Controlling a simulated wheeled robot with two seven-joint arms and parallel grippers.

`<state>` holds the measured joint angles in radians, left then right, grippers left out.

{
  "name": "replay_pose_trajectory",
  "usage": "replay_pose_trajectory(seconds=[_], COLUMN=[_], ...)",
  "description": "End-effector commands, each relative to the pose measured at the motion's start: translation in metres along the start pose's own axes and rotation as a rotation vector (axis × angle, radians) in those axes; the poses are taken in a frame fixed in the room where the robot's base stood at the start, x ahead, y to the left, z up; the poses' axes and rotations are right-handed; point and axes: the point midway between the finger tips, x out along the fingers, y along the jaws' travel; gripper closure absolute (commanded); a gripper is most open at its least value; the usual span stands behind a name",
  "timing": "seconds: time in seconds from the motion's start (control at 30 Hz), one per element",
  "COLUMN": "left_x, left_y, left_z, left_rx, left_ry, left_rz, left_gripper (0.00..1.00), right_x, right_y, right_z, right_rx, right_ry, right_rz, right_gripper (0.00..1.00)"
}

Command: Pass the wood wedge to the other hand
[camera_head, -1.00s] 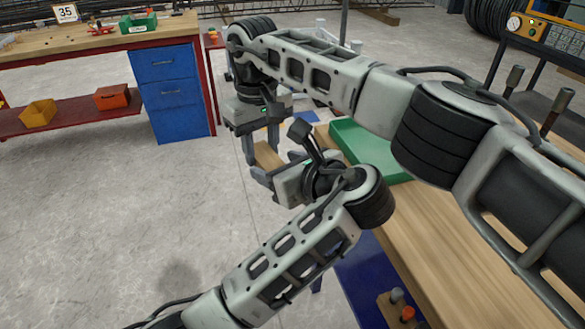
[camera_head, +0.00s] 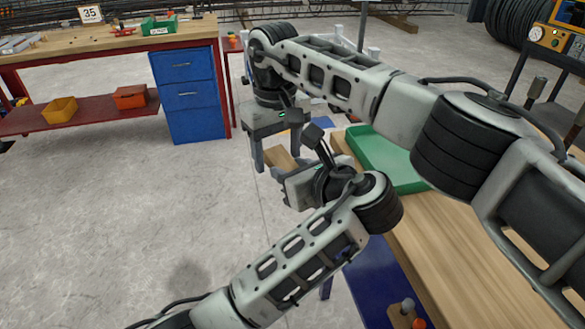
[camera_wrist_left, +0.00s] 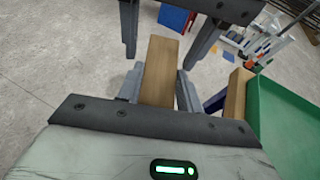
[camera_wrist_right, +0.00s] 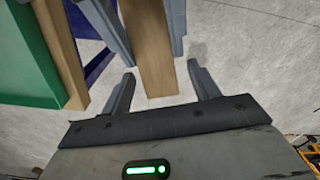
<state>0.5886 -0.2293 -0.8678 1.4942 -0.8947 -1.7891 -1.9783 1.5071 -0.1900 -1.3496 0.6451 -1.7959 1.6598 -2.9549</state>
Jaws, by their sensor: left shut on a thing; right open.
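The wood wedge (camera_head: 279,157) is a light brown wooden block held in the air left of the bench. My left gripper (camera_wrist_left: 159,72) is shut on it, with one finger along each side in the left wrist view. The wedge's free end sticks out towards my right gripper (camera_wrist_right: 160,72). My right gripper is open, and its fingertips lie either side of that free end of the wedge (camera_wrist_right: 150,55), with a visible gap. In the head view, the left gripper's fingers are mostly hidden by its own wrist.
A wooden bench (camera_head: 460,235) with a green tray (camera_head: 378,160) stands right of the grippers. A workbench with blue drawers (camera_head: 190,95) is at the back left. The floor at left is open.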

Motion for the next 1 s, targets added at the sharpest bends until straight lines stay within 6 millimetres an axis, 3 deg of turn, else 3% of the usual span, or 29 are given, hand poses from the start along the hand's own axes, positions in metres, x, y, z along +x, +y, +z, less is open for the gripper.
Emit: replay_pose_trajectory(seconds=[0.17, 0.53, 1.0], left_x=[0.0, 0.0, 0.0], left_y=[0.0, 0.0, 0.0], left_z=[0.0, 0.0, 0.0], left_rx=[0.0, 0.0, 0.0], left_ry=[0.0, 0.0, 0.0], left_rz=[0.0, 0.0, 0.0], left_gripper=[0.86, 0.86, 0.86], right_x=[-0.011, -0.068, -0.075], right_y=[0.0, 0.0, 0.0], right_z=[0.0, 0.0, 0.0], right_rx=[0.0, 0.001, 0.0], right_ry=[0.001, 0.001, 0.0], right_rz=[0.001, 0.001, 0.0], right_gripper=[0.39, 0.39, 0.39])
